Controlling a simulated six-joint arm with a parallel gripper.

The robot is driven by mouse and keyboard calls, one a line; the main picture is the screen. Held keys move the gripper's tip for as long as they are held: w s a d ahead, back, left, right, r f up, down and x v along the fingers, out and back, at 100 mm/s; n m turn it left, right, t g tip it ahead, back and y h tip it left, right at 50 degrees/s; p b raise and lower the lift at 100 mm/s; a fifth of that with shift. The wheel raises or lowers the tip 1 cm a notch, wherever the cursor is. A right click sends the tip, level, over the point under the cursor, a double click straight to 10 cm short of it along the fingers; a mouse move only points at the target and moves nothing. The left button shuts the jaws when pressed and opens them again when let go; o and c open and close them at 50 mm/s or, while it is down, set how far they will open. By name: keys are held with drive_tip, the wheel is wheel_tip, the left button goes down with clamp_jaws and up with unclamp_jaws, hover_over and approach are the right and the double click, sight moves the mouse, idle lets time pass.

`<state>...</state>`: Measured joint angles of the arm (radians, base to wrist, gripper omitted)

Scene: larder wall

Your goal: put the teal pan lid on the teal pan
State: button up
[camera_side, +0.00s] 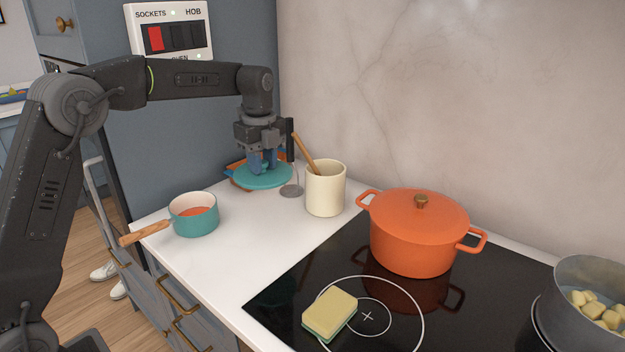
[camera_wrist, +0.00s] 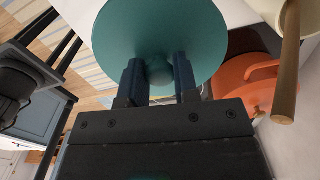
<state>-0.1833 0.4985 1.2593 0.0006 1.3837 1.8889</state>
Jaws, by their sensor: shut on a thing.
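The teal pan lid (camera_side: 262,176) is a flat round disc at the back of the white counter. My gripper (camera_side: 263,163) is shut on its knob from above. In the wrist view the lid (camera_wrist: 150,30) fills the top middle, with my gripper's fingers (camera_wrist: 160,75) on both sides of the knob. The teal pan (camera_side: 194,222) stands upright on the counter, to the left and nearer, with its wooden handle pointing left. It is uncovered and has something orange-red inside. I cannot tell whether the lid touches what is under it.
An orange and blue item (camera_side: 236,172) shows partly behind the lid. A cream crock (camera_side: 325,188) with utensils stands just right of it. An orange lidded pot (camera_side: 413,235) and a yellow sponge (camera_side: 330,312) are on the black hob. A grey pot (camera_side: 590,300) holds pale chunks.

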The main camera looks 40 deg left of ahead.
drive_tip(key=s+a+n, duration=0.3)
drive_tip(key=s+a, duration=0.1)
drive_tip(key=a, duration=0.5)
drive_tip(key=s+a+n, duration=0.3)
drive_tip(key=s+a, duration=0.1)
drive_tip(key=a, duration=0.6)
wheel_tip(320, 180, down, 10)
drive_tip(key=shift+s, duration=0.3)
drive_tip(key=shift+d+f, duration=0.1)
drive_tip(key=shift+f, duration=0.35)
idle(0.7)
drive_tip(key=o, duration=1)
drive_tip(key=shift+o, duration=0.5)
drive_tip(key=o, duration=0.4)
